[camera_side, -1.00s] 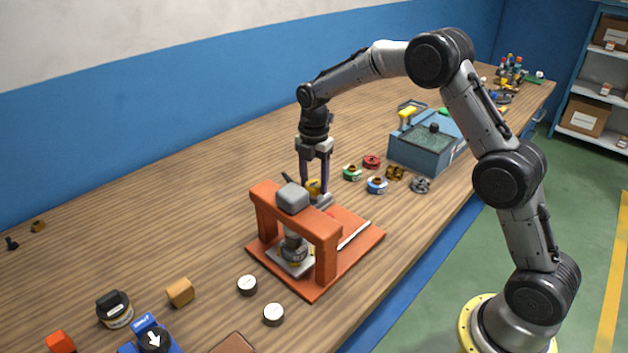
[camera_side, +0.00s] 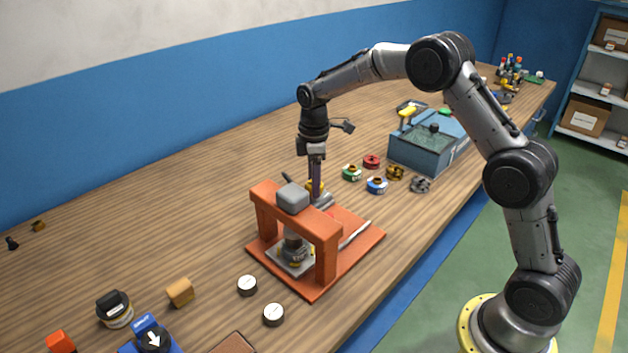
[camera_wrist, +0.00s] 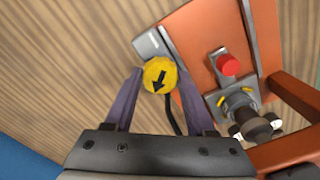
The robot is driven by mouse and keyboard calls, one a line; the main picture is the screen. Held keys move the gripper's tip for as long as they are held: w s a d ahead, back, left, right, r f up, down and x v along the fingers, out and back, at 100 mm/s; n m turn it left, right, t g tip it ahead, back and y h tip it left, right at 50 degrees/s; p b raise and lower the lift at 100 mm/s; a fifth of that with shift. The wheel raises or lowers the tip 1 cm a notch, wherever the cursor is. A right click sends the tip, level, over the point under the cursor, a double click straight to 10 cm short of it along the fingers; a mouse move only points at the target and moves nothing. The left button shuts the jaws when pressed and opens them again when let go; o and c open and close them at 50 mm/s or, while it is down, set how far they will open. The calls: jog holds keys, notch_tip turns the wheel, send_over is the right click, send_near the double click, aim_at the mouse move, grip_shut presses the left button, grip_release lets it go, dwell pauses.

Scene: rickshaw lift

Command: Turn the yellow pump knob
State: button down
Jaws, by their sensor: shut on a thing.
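The yellow pump knob (camera_wrist: 160,74) is round with a black arrow, which points down and slightly left in the wrist view. In the side view the yellow knob (camera_side: 314,187) is mostly hidden behind the fingers and the press frame. My gripper (camera_wrist: 160,80) points down with its two purple fingers on either side of the knob, shut on it. In the side view my gripper (camera_side: 316,190) is seen edge-on behind the orange press frame (camera_side: 328,243).
A red button (camera_wrist: 229,65) sits on the orange base near the right finger. A grey block (camera_side: 292,198) tops the press frame. Several coloured fittings (camera_side: 376,185) lie to the right, before a blue tank (camera_side: 418,154).

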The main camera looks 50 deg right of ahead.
jog(key=m, duration=0.6)
jog(key=shift+r, duration=0.1)
jog(key=m, duration=0.6)
jog(key=shift+m, duration=0.4)
jog(key=m, duration=1.2)
jog(key=shift+m, duration=0.3)
jog(key=shift+c, duration=1.2)
grip_release()
jog(key=shift+r, duration=0.1)
